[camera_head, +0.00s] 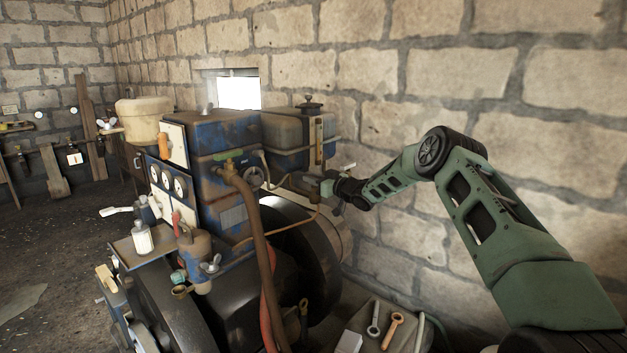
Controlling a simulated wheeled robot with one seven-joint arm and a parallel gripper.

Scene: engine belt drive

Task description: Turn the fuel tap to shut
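The dark fuel tank (287,132), with a cap on top and an upright sight tube (319,140) at its right side, sits behind the blue engine block. The fuel tap seems to be in the small cluster of fittings below the tank, where a thin copper pipe runs down. I cannot make out its lever or its position. My green arm reaches in from the right. My gripper (329,188) is at these fittings, just below the sight tube. Its fingers are small and merge with the fittings, so I cannot tell whether they are open, shut or touching the tap.
The blue engine (217,135) with gauges fills the centre, with a thick brown hose (256,225) in front and a large dark flywheel (300,245) below my gripper. A stone wall stands close behind. Wrenches (393,330) lie at the bottom right. A white bottle (142,238) stands left.

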